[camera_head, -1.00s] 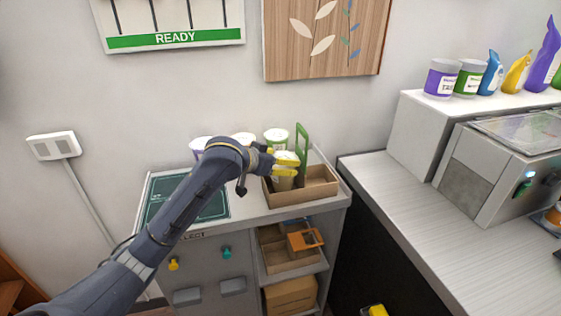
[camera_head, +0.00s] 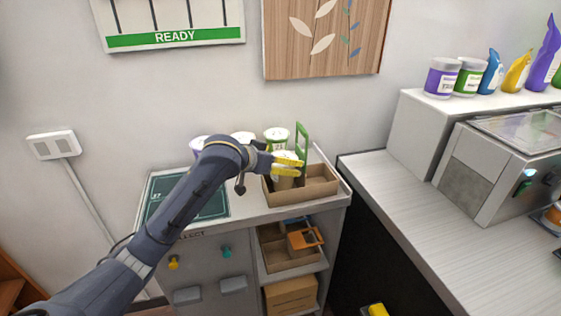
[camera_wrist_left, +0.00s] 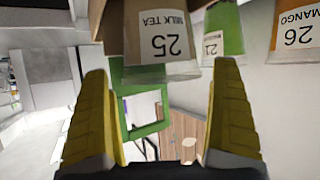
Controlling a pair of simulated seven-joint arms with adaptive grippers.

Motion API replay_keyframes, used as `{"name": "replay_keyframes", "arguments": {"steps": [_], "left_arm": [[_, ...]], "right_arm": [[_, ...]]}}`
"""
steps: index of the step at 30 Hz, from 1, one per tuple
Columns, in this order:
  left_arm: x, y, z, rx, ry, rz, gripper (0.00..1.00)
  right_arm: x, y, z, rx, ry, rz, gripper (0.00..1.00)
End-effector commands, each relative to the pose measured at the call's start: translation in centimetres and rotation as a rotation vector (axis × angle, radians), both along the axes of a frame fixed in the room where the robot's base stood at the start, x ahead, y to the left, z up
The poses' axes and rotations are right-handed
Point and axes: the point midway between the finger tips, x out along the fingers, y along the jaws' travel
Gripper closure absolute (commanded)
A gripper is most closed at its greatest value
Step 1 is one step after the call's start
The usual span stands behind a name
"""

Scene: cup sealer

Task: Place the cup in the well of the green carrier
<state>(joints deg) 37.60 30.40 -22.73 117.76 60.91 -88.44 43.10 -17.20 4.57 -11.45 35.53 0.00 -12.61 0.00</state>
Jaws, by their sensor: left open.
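The cup (camera_head: 284,182), labelled 25 milk tea, stands in the left part of a brown carrier with a green handle (camera_head: 301,140). In the left wrist view the cup (camera_wrist_left: 160,42) is upside down in the picture, with the green handle (camera_wrist_left: 148,128) just behind it. My left gripper (camera_head: 288,166) is open, its yellow fingers either side of the cup in the head view. In the left wrist view the fingers (camera_wrist_left: 160,115) are spread wide, apart from the cup. The cup's base is hidden by the carrier wall. A yellow tip of my right gripper (camera_head: 375,310) shows at the bottom edge.
Other lidded cups stand behind the carrier, one with a green label (camera_head: 276,138); a cup labelled 26 mango (camera_wrist_left: 298,30) shows in the left wrist view. The carrier's right part (camera_head: 320,183) is empty. A green mat (camera_head: 210,205) lies left. A sealer machine (camera_head: 500,165) stands right.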

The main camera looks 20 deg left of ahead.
Motion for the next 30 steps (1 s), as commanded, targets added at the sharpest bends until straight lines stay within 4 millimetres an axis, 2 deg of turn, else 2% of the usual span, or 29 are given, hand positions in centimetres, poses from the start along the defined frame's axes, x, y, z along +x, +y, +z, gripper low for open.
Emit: {"name": "replay_keyframes", "arguments": {"steps": [15, 22, 30], "left_arm": [[-6.9, 3.1, 4.1, 0.004, -0.003, 0.001, 0.05], [-8.7, 3.9, 5.1, 0.002, -0.002, 0.001, 0.05], [-9.3, 4.1, 5.5, 0.001, 0.001, 0.001, 0.05]], "right_arm": [[0.0, 0.0, 0.0, -0.001, 0.0, 0.0, 1.0], [0.0, 0.0, 0.0, -0.001, 0.0, 0.0, 1.0], [0.0, 0.0, 0.0, 0.0, 0.0, 0.0, 1.0]]}}
